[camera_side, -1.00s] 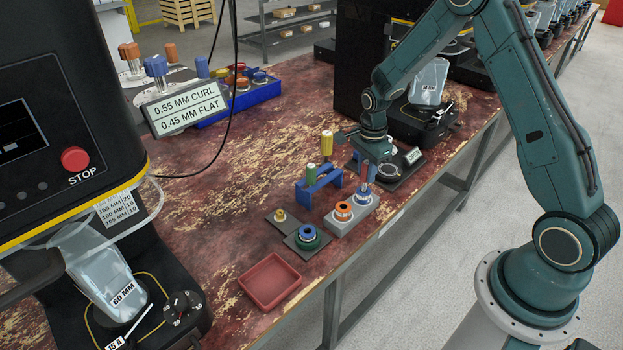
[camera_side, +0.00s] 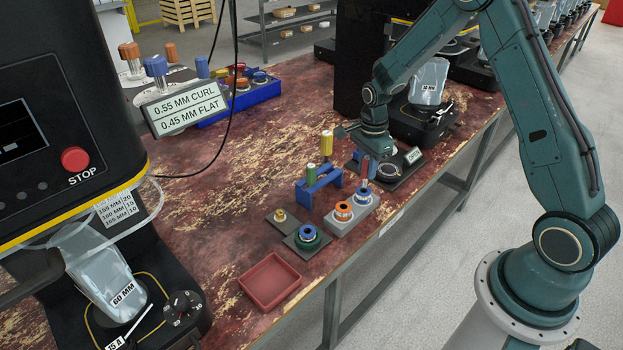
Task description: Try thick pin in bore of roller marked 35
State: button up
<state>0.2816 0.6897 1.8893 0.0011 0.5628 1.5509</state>
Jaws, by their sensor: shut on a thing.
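My gripper (camera_side: 373,157) is shut on a pin with a blue handle (camera_side: 373,169). It holds this pin upright just above and behind a blue-centred roller (camera_side: 362,196) in the grey block (camera_side: 350,221). I cannot tell whether the pin's tip touches that roller. An orange-centred roller (camera_side: 343,212) sits in the same block. The marks on the rollers are too small to read.
A blue-and-green roller (camera_side: 307,236) sits on a dark plate; a small yellow-topped piece (camera_side: 280,215) stands on another. A red tray (camera_side: 270,282) lies empty near the front edge. A dark fixture with a ring (camera_side: 387,171) stands behind the grey block.

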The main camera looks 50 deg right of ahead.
jog(key=shift+r, duration=0.6)
jog(key=shift+r, duration=0.4)
jog(key=shift+r, duration=0.35)
jog(key=shift+r, duration=0.45)
